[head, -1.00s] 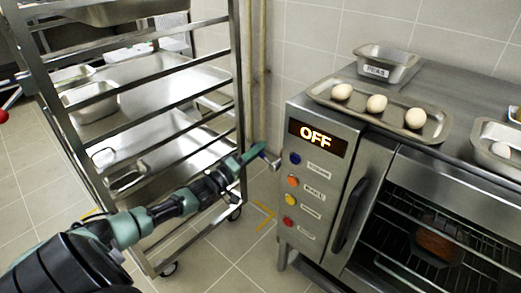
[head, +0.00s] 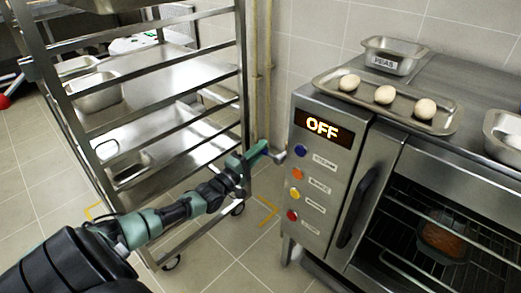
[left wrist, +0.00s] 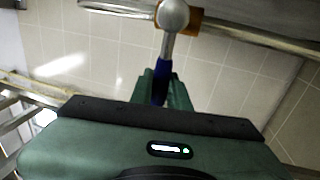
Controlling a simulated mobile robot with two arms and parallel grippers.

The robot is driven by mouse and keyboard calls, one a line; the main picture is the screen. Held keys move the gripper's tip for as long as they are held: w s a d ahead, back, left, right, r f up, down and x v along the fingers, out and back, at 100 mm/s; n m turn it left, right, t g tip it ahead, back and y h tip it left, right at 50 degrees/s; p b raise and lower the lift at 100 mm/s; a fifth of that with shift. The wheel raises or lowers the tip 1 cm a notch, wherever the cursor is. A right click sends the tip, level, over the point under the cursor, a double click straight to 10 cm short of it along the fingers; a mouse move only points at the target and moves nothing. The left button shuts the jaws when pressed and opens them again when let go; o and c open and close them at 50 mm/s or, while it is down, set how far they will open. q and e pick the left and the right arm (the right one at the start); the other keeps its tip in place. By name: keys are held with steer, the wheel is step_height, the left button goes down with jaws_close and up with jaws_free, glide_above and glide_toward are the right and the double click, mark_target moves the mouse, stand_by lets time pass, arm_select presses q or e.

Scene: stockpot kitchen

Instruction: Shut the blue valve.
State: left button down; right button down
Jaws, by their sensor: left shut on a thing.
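The blue valve handle (left wrist: 161,84) shows in the left wrist view as a blue lever. It hangs from a round metal hub (left wrist: 172,15) on a pipe (left wrist: 255,40) and stands roughly crosswise to the pipe. My left gripper (left wrist: 160,92) is shut on the blue handle, with the green fingers on both sides of it. In the head view my left gripper (head: 262,151) is at the left side of the oven, with the metal hub (head: 278,158) just beyond its tips. The blue handle is hidden there. My right gripper is not in view.
The oven (head: 335,200) has an OFF display (head: 322,128) and several coloured buttons close to the gripper. A metal rack (head: 245,80) stands close behind my left arm. Floor shows between rack and oven.

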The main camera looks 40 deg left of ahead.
arm_select(q)
steer(key=shift+f, duration=0.15)
steer(key=c, duration=1.6)
jaws_free()
